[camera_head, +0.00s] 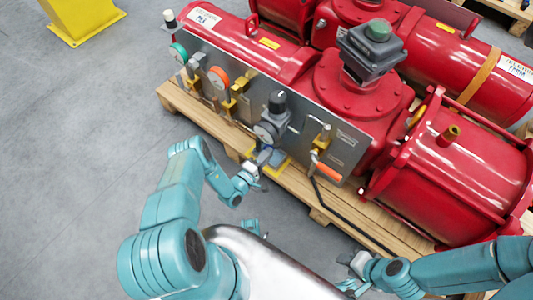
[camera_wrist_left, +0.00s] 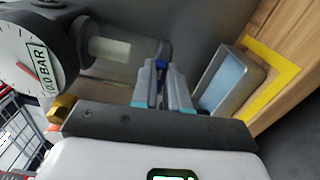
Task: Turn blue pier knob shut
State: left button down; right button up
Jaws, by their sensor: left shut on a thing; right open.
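The blue pier knob (camera_wrist_left: 161,67) shows in the left wrist view as a small blue piece between the fingertips of my left gripper (camera_wrist_left: 163,82). The gripper is shut on it, and the fingers hide most of it. In the head view, my left gripper (camera_head: 261,163) is at the lower edge of the grey panel, below a gauge unit with a black top. My right gripper (camera_head: 349,272) is open and empty at the lower right, well away from the panel.
The grey panel (camera_head: 348,146) carries gauges, yellow fittings and an orange-handled lever (camera_head: 327,171). Red actuator cylinders (camera_head: 455,170) stand behind it on a wooden pallet (camera_head: 295,184). In the wrist view, a gauge (camera_wrist_left: 30,55) and a blue-grey tray-like part (camera_wrist_left: 228,82) flank the gripper.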

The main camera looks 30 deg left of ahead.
pick_arm(q)
jog(key=shift+m, duration=0.5)
jog(key=c, duration=1.1)
grip_release()
jog(key=shift+c, duration=0.2)
jog(key=s+a+p, duration=0.1)
jog(key=s+p, duration=0.2)
jog(key=s, duration=1.3)
jog(key=shift+s+a+p, duration=0.15)
jog(key=shift+p, duration=0.2)
